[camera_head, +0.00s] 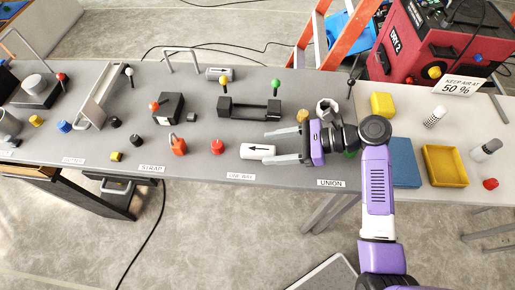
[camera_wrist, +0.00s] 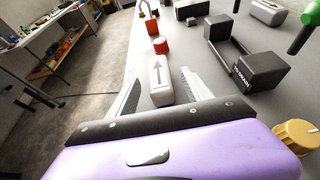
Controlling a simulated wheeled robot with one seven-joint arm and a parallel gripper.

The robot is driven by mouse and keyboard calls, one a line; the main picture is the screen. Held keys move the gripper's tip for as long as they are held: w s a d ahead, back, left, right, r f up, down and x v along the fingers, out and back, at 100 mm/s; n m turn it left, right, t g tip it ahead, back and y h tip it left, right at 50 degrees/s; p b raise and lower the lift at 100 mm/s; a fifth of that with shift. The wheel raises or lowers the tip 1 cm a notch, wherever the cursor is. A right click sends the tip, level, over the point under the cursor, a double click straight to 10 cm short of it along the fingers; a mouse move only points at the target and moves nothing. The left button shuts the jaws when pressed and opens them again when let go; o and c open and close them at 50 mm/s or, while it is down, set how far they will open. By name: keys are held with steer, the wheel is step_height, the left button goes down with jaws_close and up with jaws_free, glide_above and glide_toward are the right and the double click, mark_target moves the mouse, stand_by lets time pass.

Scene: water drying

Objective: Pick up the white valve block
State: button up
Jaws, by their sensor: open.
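The white valve block (camera_head: 258,151) with a black arrow lies on the grey table near its front edge. In the wrist view the white valve block (camera_wrist: 160,80) lies ahead of my fingers, roughly in line with the gap between them. My gripper (camera_head: 270,146) is open, with its two fingers pointing left at the block's right end. In the wrist view my gripper (camera_wrist: 157,97) shows a finger on each side of the gap, with nothing held. I cannot tell whether the fingertips touch the block or how high they are above the table.
A black two-post cradle (camera_head: 249,108) stands behind the block. A red cap (camera_head: 217,147) lies to its left, and a yellow knob (camera_head: 302,115) is behind my gripper. A second white arrow block (camera_head: 219,73) lies at the table's back. The front edge is close.

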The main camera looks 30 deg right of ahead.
mark_target(263, 149)
steer(key=shift+x, duration=1.9)
steer(key=shift+s, duration=0.1)
jaws_close()
